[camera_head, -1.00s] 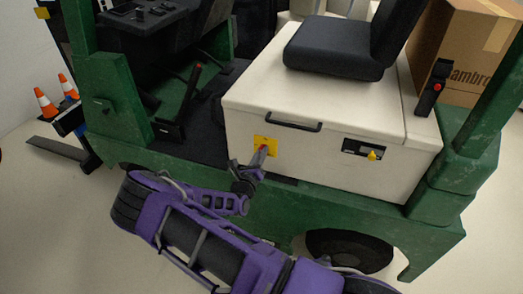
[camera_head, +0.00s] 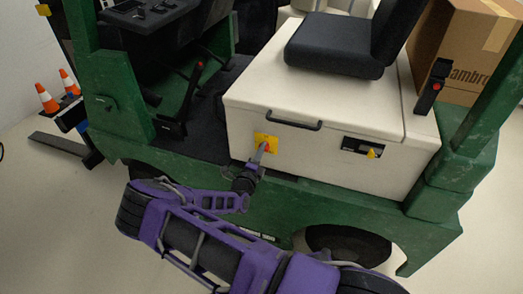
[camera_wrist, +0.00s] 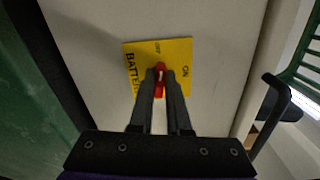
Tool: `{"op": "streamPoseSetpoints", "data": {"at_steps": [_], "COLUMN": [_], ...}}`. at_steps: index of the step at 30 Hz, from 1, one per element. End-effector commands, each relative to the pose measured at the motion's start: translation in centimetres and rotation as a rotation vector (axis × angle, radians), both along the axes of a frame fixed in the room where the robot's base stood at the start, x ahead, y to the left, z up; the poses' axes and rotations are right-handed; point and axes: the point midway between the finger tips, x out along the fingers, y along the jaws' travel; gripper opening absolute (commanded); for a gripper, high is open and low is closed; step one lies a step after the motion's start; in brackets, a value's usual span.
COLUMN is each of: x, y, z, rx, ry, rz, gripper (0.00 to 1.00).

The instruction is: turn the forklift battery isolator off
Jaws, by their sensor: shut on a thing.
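The battery isolator is a red handle (camera_wrist: 160,71) on a yellow plate (camera_wrist: 182,52) marked OFF, ON and BATTERY. The plate (camera_head: 271,137) is on the front of the white seat box. My gripper (camera_wrist: 160,78) is shut on the red handle, with one dark finger on each side. In the wrist view the handle lies lengthwise up the picture, its far end toward the OFF mark; ON is to the right. The fingers hide part of the handle and the plate's lower part. In the head view my gripper (camera_head: 263,152) covers part of the plate.
A black seat (camera_head: 335,45) is on top. The green forklift body (camera_head: 350,205) runs below; pedals are left.

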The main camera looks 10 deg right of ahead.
Motion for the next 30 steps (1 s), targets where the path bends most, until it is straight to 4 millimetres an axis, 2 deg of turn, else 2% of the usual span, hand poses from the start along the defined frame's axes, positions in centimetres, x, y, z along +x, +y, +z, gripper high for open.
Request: {"op": "streamPoseSetpoints", "data": {"at_steps": [12,28,29,30], "x": [0.00,0.01,0.01,0.01], "y": [-0.01,-0.01,-0.01,-0.01], "z": [-0.06,-0.08,-0.08,-0.08], "rx": [-0.153,-0.171,-0.171,-0.171], "ry": [0.087,0.099,0.099,0.099], "rz": [0.000,0.000,0.000,0.000], "gripper": [0.00,0.00,0.18,0.26]}}
